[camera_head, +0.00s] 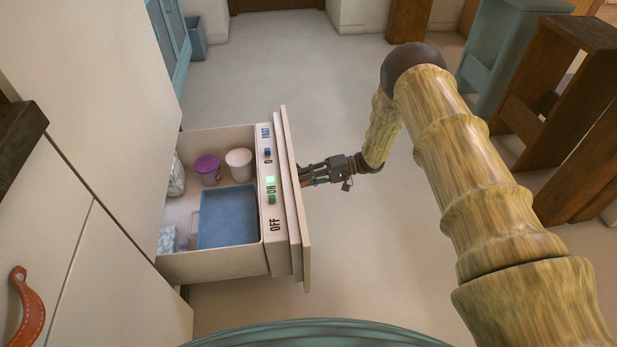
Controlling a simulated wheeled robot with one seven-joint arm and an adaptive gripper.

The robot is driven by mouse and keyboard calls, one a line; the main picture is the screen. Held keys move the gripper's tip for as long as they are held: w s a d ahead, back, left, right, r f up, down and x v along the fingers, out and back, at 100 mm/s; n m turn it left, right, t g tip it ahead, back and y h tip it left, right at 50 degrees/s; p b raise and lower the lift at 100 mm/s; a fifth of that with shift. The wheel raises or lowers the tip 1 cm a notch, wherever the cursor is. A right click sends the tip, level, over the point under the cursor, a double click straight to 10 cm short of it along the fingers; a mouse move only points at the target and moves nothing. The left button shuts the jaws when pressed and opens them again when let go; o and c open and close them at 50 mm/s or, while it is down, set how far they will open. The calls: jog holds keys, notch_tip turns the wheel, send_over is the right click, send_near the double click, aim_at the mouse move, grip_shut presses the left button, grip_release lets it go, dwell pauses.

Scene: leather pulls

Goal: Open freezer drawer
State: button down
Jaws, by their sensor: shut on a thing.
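The freezer drawer (215,265) is pulled well out from the pale cabinet front at the left, and its inside shows from above. It holds a blue tray (228,217), a purple tub (207,168), a pale pink tub (239,163) and patterned packages at the back. A control strip (270,200) with OFF, ON and FAST labels runs along the top of its front. My gripper (306,177) is at the outer face of the drawer front (297,215), shut on its pull. The pull itself is hidden behind the drawer front.
A cabinet door with a brown leather pull (28,308) is at the lower left. A dark countertop edge (18,135) juts in above it. Teal and brown wooden stools (565,100) stand at the right. The floor (300,70) beyond the drawer is clear.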

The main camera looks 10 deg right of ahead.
jog(key=shift+s+f, duration=0.4)
jog(key=c, duration=1.5)
grip_release()
jog(key=shift+w+r, duration=0.1)
jog(key=shift+w, duration=0.05)
jog(key=shift+w+d+r, duration=0.1)
jog(key=shift+r, duration=0.05)
jog(key=d, duration=0.4)
jog(key=d+r, duration=0.1)
jog(key=d, duration=0.2)
jog(key=d+r, duration=0.1)
jog(key=d, duration=0.3)
jog(key=shift+w+d+r, duration=0.1)
jog(key=shift+w+d, duration=0.15)
jog(key=shift+d, duration=0.1)
